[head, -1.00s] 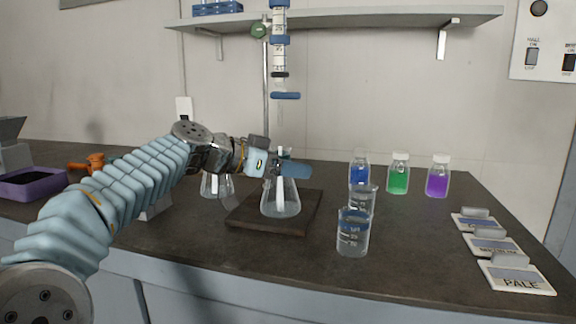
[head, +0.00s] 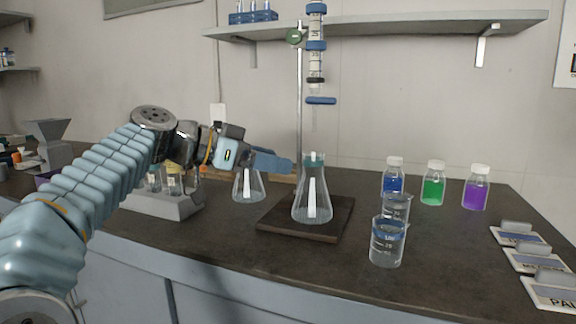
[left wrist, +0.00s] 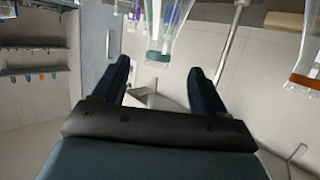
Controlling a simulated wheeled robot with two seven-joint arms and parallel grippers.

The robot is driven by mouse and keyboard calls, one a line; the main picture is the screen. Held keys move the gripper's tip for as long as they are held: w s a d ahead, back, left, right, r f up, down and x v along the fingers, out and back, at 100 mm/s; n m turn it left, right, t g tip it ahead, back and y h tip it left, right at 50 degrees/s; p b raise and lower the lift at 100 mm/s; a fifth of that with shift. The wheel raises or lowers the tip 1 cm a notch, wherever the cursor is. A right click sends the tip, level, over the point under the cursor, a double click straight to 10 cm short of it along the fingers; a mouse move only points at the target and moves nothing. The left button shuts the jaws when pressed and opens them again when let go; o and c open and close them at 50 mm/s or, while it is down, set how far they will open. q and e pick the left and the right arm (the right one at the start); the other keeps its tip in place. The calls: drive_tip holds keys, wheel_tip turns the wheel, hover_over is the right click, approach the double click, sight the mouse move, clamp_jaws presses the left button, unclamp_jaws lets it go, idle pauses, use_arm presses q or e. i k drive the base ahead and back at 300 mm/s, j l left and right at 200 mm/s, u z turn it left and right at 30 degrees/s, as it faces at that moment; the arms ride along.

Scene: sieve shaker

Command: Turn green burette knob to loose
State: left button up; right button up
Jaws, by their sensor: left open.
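A round green knob (head: 295,37) sits at the rod, just left of the burette near the shelf. A blue stopcock handle (head: 321,100) is at its lower end. My left gripper (head: 272,161) is well below and left of the green knob, touching nothing that I can make out. In the left wrist view its two fingers (left wrist: 160,80) are spread with nothing between them. My right gripper is not in view.
A conical flask (head: 313,200) stands on a dark board (head: 278,216) right of my gripper; another flask (head: 248,184) is just below it. Beakers (head: 387,245), capped blue, green and purple bottles (head: 433,188) and label cards (head: 540,262) stand right. A shelf (head: 410,24) runs behind the burette.

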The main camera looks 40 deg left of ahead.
sight(294, 38)
drive_tip(key=k, duration=1)
